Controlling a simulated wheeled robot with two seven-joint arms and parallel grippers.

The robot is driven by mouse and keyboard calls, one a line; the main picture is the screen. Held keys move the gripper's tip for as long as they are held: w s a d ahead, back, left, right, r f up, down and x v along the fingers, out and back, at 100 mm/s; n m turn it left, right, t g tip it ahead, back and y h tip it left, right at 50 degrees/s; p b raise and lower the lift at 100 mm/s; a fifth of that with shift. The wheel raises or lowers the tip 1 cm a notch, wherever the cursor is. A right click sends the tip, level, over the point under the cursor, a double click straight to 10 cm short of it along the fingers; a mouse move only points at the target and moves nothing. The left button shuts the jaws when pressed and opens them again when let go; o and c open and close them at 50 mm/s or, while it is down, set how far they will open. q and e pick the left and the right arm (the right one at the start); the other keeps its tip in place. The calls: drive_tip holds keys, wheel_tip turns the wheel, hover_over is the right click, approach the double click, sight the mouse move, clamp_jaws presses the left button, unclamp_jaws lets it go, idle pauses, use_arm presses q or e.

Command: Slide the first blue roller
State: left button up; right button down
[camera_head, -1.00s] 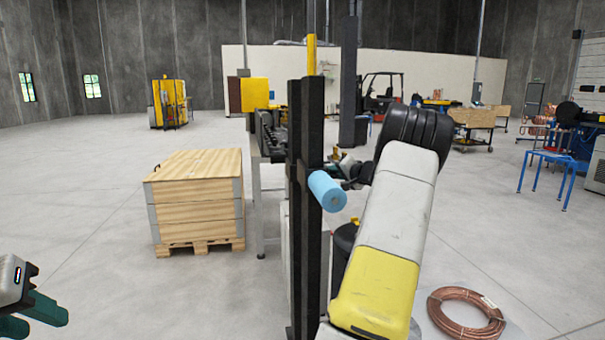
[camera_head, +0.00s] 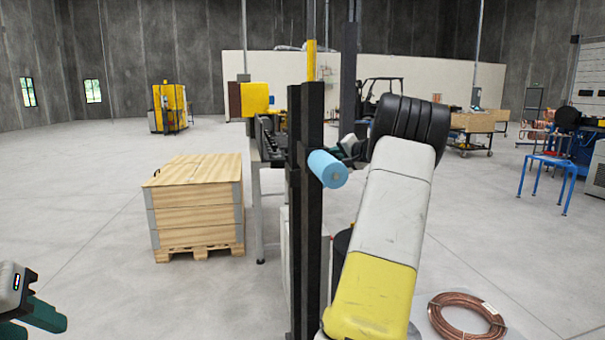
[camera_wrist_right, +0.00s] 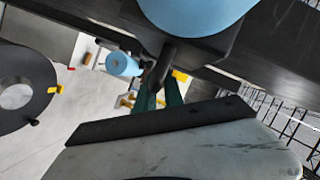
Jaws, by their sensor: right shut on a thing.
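A blue roller (camera_head: 328,169) stands out sideways from a tall black post (camera_head: 310,240) in the head view. In the right wrist view a large blue roller (camera_wrist_right: 195,12) fills the top, close to the camera, and a smaller blue roller (camera_wrist_right: 122,64) shows farther off. My right gripper (camera_wrist_right: 160,96) has its green fingers shut on a dark rod-like handle (camera_wrist_right: 162,70) below the large roller. In the head view my right arm partly hides that gripper, just right of the post. My left gripper (camera_head: 40,318) is at the lower left, fingers apart and empty, partly cut off.
A wooden crate (camera_head: 195,208) on a pallet stands left of the post. A copper tube coil (camera_head: 467,315) lies at the lower right. A blue stand (camera_head: 548,165) is at the right. Open floor lies around the crate.

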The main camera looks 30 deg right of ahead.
wheel_tip(320, 180, up, 12)
drive_tip(key=shift+r, duration=0.25)
drive_tip(key=shift+a, duration=0.1)
drive_tip(key=c, duration=1.5)
unclamp_jaws()
drive_tip(key=shift+w, duration=0.1)
drive_tip(key=shift+c, duration=0.2)
drive_tip(key=shift+o, duration=0.2)
drive_tip(key=shift+f, duration=0.2)
drive_tip(key=v, duration=0.7)
drive_tip(key=shift+s, duration=0.4)
